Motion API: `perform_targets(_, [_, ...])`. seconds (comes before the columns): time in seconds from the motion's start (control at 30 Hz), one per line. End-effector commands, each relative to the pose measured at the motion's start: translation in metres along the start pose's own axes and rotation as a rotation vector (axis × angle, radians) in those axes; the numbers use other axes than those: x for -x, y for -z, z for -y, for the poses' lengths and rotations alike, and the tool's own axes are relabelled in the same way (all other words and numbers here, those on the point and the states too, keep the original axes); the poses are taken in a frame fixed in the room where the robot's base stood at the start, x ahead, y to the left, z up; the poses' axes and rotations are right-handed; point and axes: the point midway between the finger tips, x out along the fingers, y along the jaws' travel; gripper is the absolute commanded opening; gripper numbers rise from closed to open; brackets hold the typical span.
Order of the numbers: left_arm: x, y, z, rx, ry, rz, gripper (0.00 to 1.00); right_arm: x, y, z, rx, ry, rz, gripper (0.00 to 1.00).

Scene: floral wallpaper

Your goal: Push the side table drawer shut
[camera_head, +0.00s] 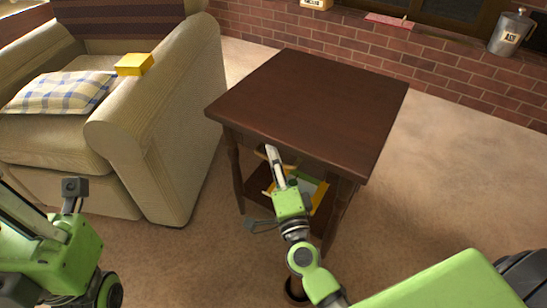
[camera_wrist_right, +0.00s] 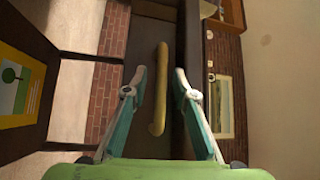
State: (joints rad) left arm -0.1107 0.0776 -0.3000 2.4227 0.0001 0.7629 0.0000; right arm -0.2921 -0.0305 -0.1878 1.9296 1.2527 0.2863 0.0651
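The dark brown side table (camera_head: 315,100) stands in the middle of the head view. Its drawer front is under the near edge of the top, mostly hidden by my right arm. In the right wrist view the dark drawer front (camera_wrist_right: 150,35) shows with a long brass handle (camera_wrist_right: 158,90). I cannot tell how far out the drawer is. My right gripper (camera_head: 273,158) is at the drawer front; in the wrist view its fingers (camera_wrist_right: 160,82) are apart, one on either side of the handle. Contact is unclear. My left gripper (camera_head: 40,235) is at the lower left, its fingertips not clearly visible.
A beige armchair (camera_head: 160,130) with a checked cushion (camera_head: 62,92) and a yellow box (camera_head: 134,64) stands close on the left. A colourful item (camera_head: 320,192) lies on the table's lower shelf. A brick wall (camera_head: 420,65) runs behind. Carpet right of the table is clear.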

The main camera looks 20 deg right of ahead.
Motion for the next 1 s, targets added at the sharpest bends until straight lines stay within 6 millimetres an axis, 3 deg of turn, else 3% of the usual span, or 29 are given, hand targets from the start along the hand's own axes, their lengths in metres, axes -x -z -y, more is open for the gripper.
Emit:
perform_targets(0.17, [0.0,0.0,0.0,0.0,0.0,-0.001,0.0,0.025,0.0,-0.001,0.003,-0.003,0.004,0.26])
perform_targets(0.4, [0.0,0.0,0.0,0.0,0.0,-0.001,0.0,0.078,-0.001,-0.001,0.003,-0.004,0.004,0.26])
perform_targets(0.6, [0.0,0.0,0.0,0.0,0.0,-0.001,0.0,0.107,0.0,-0.001,0.002,-0.001,0.002,0.26])
perform_targets(1.0, [0.0,0.0,0.0,0.0,0.0,-0.001,0.0,0.117,0.0,0.0,0.0,0.002,0.0,0.26])
